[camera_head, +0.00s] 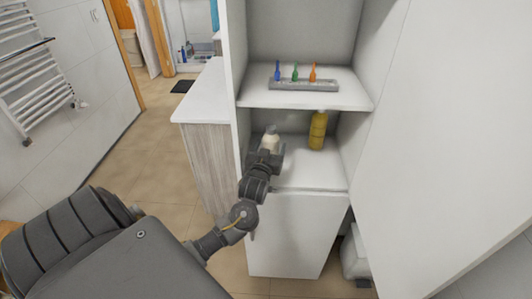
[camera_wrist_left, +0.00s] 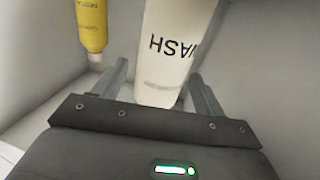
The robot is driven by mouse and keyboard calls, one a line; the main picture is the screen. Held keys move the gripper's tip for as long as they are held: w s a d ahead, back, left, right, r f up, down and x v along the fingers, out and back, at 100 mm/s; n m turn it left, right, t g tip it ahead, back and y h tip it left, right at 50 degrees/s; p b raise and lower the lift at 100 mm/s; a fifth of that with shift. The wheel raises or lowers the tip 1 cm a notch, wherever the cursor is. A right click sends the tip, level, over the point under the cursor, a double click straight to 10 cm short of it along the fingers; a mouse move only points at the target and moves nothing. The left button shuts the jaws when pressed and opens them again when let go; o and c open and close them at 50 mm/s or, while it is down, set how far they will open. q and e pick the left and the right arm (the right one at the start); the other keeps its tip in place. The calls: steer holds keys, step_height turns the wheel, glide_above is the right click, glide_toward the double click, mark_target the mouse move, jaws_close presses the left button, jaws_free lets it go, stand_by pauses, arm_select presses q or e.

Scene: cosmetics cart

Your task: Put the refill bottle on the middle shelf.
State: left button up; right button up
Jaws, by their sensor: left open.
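A pale cream bottle (camera_head: 271,138) stands in the lower visible compartment of the open white cabinet. In the left wrist view the cream bottle (camera_wrist_left: 168,55) shows lettering that reads WASH. My left gripper (camera_head: 268,151) reaches into this compartment. Its two fingers are open, one on each side of the cream bottle, with gaps visible. A yellow bottle (camera_head: 317,130) stands upright to the right on the same shelf (camera_head: 305,175). The yellow bottle also shows at the upper left of the left wrist view (camera_wrist_left: 92,25). My right gripper is not in view.
The shelf above (camera_head: 350,92) holds a grey tray (camera_head: 303,85) with blue, green and orange small bottles. The cabinet's side wall (camera_head: 237,75) is close to my left arm. A large white door panel (camera_head: 440,130) stands at right. A counter (camera_head: 205,95) is at left.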

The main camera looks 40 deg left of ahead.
arm_select(q)
steer(key=b+v, duration=0.1)
steer(key=v, duration=0.8)
steer(key=shift+s+d, duration=0.15)
